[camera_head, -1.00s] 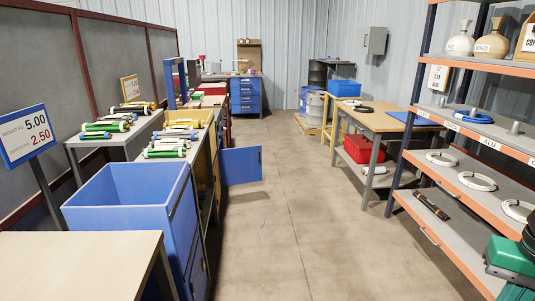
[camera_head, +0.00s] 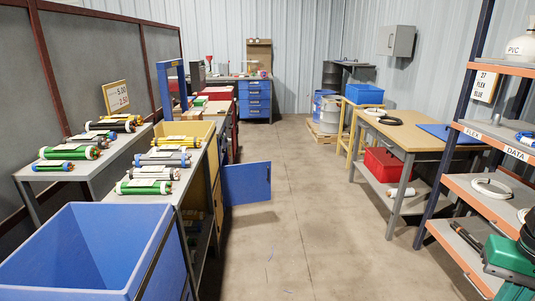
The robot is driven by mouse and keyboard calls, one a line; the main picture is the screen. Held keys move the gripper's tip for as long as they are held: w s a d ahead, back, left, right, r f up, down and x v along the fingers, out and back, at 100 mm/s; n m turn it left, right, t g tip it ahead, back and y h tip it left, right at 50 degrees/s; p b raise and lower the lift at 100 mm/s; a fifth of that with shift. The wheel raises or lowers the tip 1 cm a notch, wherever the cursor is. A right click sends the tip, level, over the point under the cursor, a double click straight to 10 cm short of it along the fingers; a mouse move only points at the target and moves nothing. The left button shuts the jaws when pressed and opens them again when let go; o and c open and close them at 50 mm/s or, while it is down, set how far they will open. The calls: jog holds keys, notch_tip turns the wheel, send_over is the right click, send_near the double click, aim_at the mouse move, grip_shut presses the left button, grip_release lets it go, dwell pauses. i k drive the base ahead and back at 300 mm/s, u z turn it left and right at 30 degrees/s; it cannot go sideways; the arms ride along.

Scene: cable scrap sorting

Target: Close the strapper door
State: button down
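A blue door (camera_head: 246,183) stands open. It sticks out to the right into the aisle from the row of benches and cabinets on the left. Its hinge side is at the left, and a small dark mark shows near its upper right edge. A blue upright frame (camera_head: 160,88) rises from the row further back; whether the door belongs to it I cannot tell. The door is apart from me, some way ahead, with nothing touching it. My gripper is not in view; only a green and black part of my arm shows at the lower right edge.
A large blue bin (camera_head: 75,290) stands close at the lower left. Benches with cable pieces and a yellow bin (camera_head: 187,131) line the left side. A shelf rack (camera_head: 495,203) and a wooden-topped table (camera_head: 415,135) line the right. The concrete aisle floor (camera_head: 300,210) is clear.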

aim_at(244, 183)
jog(key=u, duration=0.15)
jog(key=i, duration=2.3)
jog(key=u, duration=0.35)
jog(key=i, duration=1.65)
jog(key=u, duration=0.1)
